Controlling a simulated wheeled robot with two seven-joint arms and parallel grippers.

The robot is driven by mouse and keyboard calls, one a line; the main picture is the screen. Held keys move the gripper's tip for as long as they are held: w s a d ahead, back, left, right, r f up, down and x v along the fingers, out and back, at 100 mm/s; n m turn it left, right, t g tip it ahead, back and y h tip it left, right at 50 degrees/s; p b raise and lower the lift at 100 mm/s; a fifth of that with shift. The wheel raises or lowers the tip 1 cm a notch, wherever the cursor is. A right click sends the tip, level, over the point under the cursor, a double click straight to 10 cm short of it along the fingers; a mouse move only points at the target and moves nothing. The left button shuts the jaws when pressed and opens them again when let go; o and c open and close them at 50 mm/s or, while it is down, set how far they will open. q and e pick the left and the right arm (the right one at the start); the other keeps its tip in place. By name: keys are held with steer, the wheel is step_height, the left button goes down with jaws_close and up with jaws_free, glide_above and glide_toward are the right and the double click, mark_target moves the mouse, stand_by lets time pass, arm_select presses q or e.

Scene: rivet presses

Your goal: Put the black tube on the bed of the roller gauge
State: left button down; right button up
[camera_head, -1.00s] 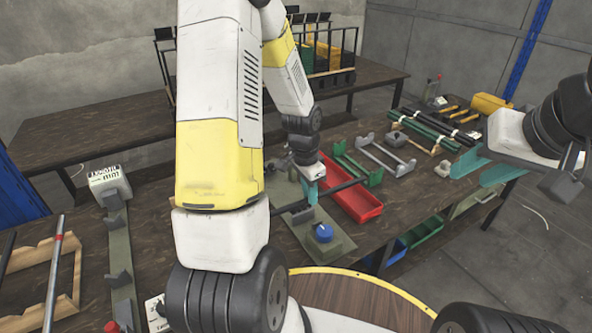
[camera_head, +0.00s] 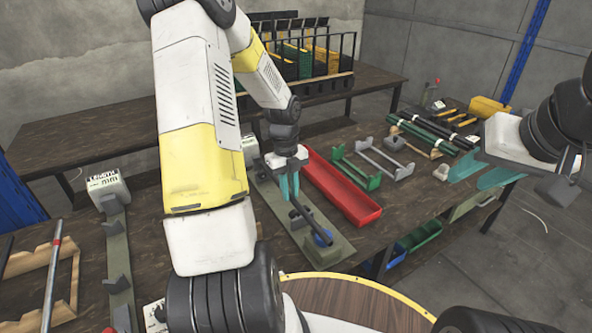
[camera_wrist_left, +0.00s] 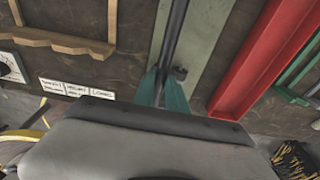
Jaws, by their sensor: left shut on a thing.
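In the left wrist view the tube (camera_wrist_left: 173,30) passes between the teal fingers (camera_wrist_left: 162,92) over the bed (camera_wrist_left: 208,25). My arm hides part of the gauge in the head view. My right gripper (camera_head: 482,175) is open and empty at the right.
A red tray (camera_head: 340,190) lies just right of the bed. Green (camera_head: 355,168) and grey (camera_head: 385,158) cradles stand beyond it. A length gauge (camera_head: 118,250) and a wooden rack (camera_head: 38,262) are at the left. Dark green tubes (camera_head: 425,135) lie at the back right.

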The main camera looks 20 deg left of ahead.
arm_select(q)
steer(key=shift+w+a+f, duration=0.75)
steer(key=shift+w+a, duration=0.25)
steer(key=shift+w, duration=0.45)
steer(key=shift+w+a+f, duration=0.75)
steer(key=shift+w+a, duration=0.3)
steer(key=shift+w, duration=0.35)
steer(key=shift+w+a+f, duration=0.75)
steer(key=shift+w+a, duration=0.25)
steer(key=shift+w, duration=0.45)
steer(key=shift+f, duration=0.1)
steer(key=c, duration=1.3)
jaws_free()
steer(key=shift+c, duration=0.2)
